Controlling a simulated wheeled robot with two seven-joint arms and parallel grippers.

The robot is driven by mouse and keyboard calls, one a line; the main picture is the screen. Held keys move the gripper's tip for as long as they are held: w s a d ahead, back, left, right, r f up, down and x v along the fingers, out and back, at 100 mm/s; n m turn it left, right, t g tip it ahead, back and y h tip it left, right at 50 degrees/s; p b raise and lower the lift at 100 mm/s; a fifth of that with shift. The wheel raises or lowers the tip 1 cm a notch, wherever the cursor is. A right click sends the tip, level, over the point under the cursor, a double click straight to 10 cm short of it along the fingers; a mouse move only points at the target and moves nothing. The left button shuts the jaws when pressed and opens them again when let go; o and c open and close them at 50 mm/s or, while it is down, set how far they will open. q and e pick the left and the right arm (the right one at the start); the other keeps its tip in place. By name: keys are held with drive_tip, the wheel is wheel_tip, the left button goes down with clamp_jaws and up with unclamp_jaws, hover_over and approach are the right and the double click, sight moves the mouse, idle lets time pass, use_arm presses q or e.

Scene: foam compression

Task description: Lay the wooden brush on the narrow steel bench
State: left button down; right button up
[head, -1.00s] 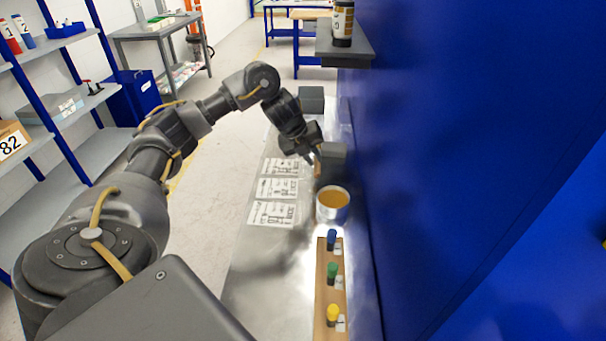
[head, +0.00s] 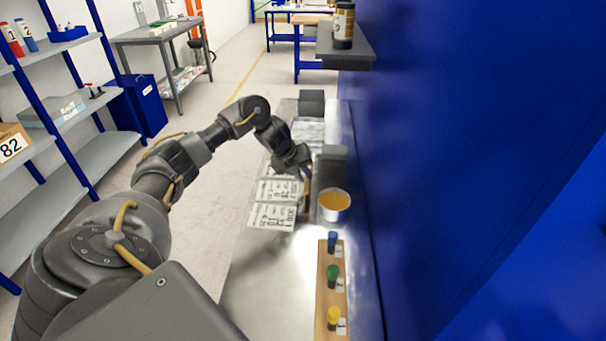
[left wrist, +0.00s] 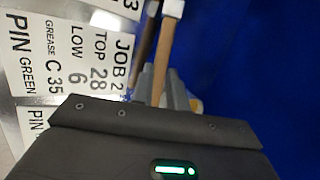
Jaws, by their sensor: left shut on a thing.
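My left gripper (head: 305,172) is shut on the wooden brush, above the narrow steel bench (head: 265,285) and just left of the tin. In the left wrist view the brush (left wrist: 165,50) is a slim tan wooden handle with a pale block at its far end. In the head view the brush (head: 307,185) is only a small brown sliver under the gripper. The gripper's fingers (left wrist: 160,88) are partly hidden by its own housing. I cannot tell whether the brush touches the bench. My right gripper is in neither view.
A tin (head: 334,205) with amber contents stands beside the gripper. A wooden rack (head: 323,285) holds blue, green and yellow pins. Printed cards (head: 272,215) lie left of the tin. Grey blocks (head: 311,103) stand farther back. A blue wall (head: 450,150) closes off the right.

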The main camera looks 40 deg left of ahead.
use_arm(q)
drive_tip(key=shift+f, duration=0.1)
drive_tip(key=c, duration=1.4)
unclamp_jaws()
drive_tip(key=shift+r, duration=0.25)
drive_tip(key=p+v, duration=0.1)
drive_tip(key=v, duration=1.1)
drive_tip(key=shift+p, duration=0.35)
drive_tip(key=shift+f, duration=0.1)
